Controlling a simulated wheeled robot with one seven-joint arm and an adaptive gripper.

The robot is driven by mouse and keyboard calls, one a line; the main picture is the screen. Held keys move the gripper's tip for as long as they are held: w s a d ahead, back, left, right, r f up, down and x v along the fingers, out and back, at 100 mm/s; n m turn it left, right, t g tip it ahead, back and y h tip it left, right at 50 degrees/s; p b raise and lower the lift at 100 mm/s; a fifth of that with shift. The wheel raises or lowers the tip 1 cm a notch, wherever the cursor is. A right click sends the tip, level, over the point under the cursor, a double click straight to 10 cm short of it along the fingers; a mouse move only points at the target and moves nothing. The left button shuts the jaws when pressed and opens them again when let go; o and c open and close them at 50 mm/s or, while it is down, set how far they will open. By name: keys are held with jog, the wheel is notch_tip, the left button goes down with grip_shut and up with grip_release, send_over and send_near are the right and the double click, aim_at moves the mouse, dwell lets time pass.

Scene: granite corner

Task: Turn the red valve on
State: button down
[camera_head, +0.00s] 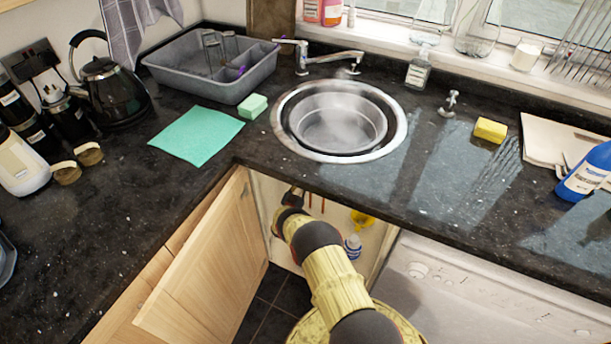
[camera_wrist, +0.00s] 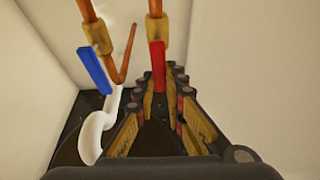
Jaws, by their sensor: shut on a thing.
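The red valve (camera_wrist: 158,58) is a flat red lever below a brass fitting on a copper pipe, in the wrist view. It hangs roughly upright, in line with the pipe. My gripper (camera_wrist: 164,82) has its fingertips on either side of the lever's lower part and is shut on it. In the head view my gripper (camera_head: 292,196) reaches into the open cupboard under the sink, and the red lever cannot be made out there.
A blue valve lever (camera_wrist: 94,70) on another copper pipe and a white drain pipe (camera_wrist: 97,134) are close on the left. The open cupboard door (camera_head: 205,270) stands left of my arm. A yellow object (camera_head: 362,219) and a bottle (camera_head: 353,247) are right of my arm.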

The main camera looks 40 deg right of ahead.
jog(key=shift+f, duration=0.1)
jog(key=c, duration=1.8)
grip_release()
jog(key=shift+c, duration=0.2)
jog(key=shift+n, duration=0.4)
